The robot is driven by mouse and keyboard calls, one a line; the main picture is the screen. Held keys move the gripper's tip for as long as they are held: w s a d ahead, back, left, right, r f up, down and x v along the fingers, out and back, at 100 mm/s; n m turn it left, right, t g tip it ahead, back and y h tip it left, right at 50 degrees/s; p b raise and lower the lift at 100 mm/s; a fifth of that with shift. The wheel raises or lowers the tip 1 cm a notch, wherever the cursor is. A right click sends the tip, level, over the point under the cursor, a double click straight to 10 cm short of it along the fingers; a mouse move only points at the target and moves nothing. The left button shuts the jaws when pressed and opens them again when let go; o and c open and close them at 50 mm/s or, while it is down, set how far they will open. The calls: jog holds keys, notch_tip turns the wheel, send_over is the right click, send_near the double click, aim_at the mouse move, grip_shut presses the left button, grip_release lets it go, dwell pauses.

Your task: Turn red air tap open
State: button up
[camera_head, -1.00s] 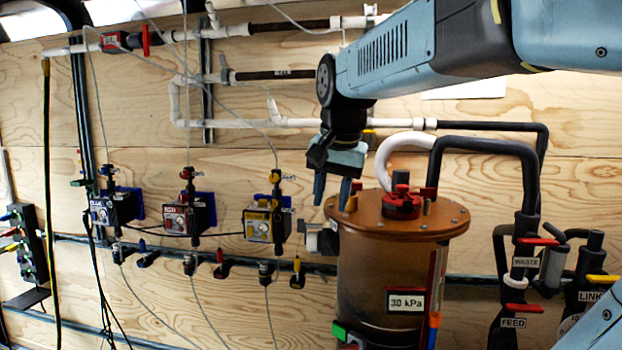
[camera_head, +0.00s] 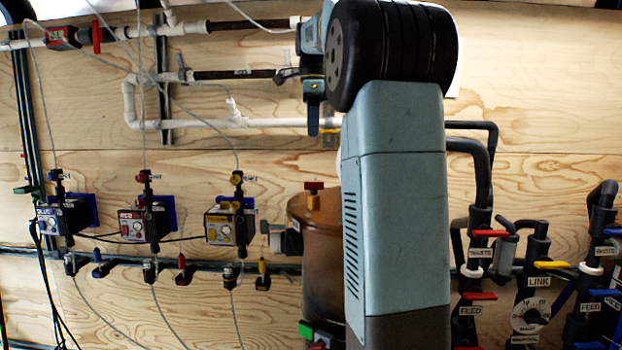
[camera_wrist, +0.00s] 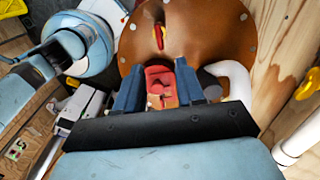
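A red-labelled regulator box (camera_head: 132,226) sits mid-row on the wooden wall, between the blue-labelled and yellow-labelled boxes. A small red-handled tap (camera_head: 144,178) sits above it, and another red-handled tap (camera_head: 181,262) hangs below to its right. I cannot tell which one is the red air tap, or its exact handle angle. My gripper (camera_head: 313,120) is right of these taps, at the white pipe's height, partly hidden by my arm. In the wrist view my gripper (camera_wrist: 158,84) has its fingers apart. A red fitting (camera_wrist: 160,76) on the vessel lid shows between them, apparently below; no contact is clear.
The brown vessel (camera_head: 318,240) stands below my arm, its right side hidden. Its round lid (camera_wrist: 215,30) fills the wrist view's top. A red-handled valve (camera_head: 96,37) sits on the upper-left pipe. Labelled black pipes (camera_head: 480,250) stand at right. Thin hoses hang before the taps.

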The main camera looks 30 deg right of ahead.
aim_at(314, 186)
notch_tip(314, 186, down, 14)
jog(key=shift+r, duration=0.25)
dwell(0.3)
jog(key=shift+c, duration=0.4)
grip_shut()
jog(key=shift+a, duration=0.15)
